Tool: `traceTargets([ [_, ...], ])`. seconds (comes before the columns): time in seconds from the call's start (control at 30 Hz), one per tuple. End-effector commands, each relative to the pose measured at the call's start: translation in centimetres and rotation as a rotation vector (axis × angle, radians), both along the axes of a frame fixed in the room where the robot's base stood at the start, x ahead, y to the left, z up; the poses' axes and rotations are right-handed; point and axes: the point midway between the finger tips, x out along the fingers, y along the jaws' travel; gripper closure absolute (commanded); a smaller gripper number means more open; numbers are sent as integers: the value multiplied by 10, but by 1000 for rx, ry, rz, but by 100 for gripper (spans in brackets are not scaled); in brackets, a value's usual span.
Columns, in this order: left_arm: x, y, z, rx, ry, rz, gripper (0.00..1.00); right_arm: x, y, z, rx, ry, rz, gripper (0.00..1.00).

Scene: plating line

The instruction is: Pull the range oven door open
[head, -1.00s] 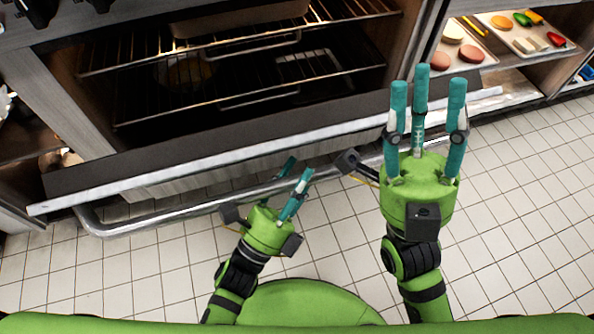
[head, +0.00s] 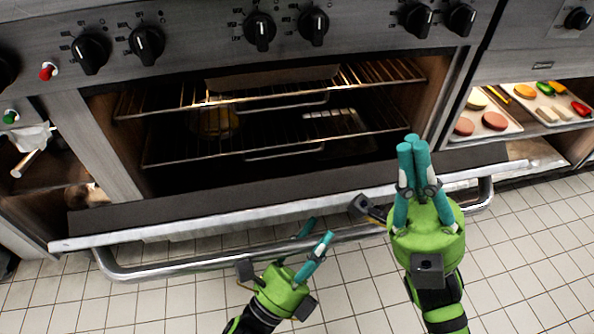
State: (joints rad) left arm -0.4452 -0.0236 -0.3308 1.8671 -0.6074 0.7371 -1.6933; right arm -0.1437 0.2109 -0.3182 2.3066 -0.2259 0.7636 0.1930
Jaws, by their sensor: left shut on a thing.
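The range oven door (head: 290,192) is folded down and open, its dark inner face and pale front edge below the cavity. Its long metal handle (head: 180,268) runs along the near side of that edge. My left gripper (head: 316,236) is at the middle of the handle, its teal fingers shut on the bar; the exact contact is partly hidden. My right gripper (head: 412,153) is raised over the right part of the door, its fingertips drawn together with nothing seen between them. The lit oven cavity (head: 290,130) shows wire racks.
The control panel with black knobs (head: 260,30) is above the oven. Trays of food (head: 550,105) sit on a shelf at the right. An open compartment (head: 40,165) is at the left. Clear tiled floor (head: 530,260) lies in front.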

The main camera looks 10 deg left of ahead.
Motion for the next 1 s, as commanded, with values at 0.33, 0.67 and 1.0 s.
traceTargets([
  [0.33, -1, -1, 2, -8, 0, -7, 100, 69, 34, 2, -509, -242, 76, 100],
  [0.67, -1, -1, 2, -8, 0, -7, 100, 167, -1, 43, -961, -227, -41, 100],
  [1.0, -1, -1, 2, -9, -2, -6, 100, 214, 28, 8, -1165, 389, 577, 100],
])
